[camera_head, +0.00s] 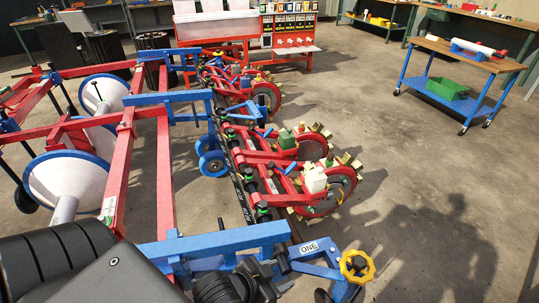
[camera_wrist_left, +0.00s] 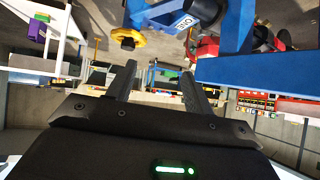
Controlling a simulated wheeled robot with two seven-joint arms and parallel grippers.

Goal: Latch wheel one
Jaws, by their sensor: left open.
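A blue bracket with a white label reading ONE (camera_head: 309,248) sits at the near end of the planter frame. A yellow lobed knob (camera_head: 357,266) is on its right end. In the left wrist view the label (camera_wrist_left: 183,22) and knob (camera_wrist_left: 128,38) appear upside down at the top. My left gripper (camera_head: 268,268) is left of the label, partly hidden by its own wrist and the blue beam. In the left wrist view its fingers (camera_wrist_left: 160,80) are apart with nothing between them; the knob lies beyond them. Only a dark edge of the wheel may show below the bracket. My right gripper is not in view.
The red and blue planter frame (camera_head: 168,175) fills the left and middle. Red planting units (camera_head: 325,205) stand beyond the bracket. A blue cart (camera_head: 453,98) with a green bin (camera_head: 447,88) is at the back right. The concrete floor (camera_head: 430,205) on the right is clear.

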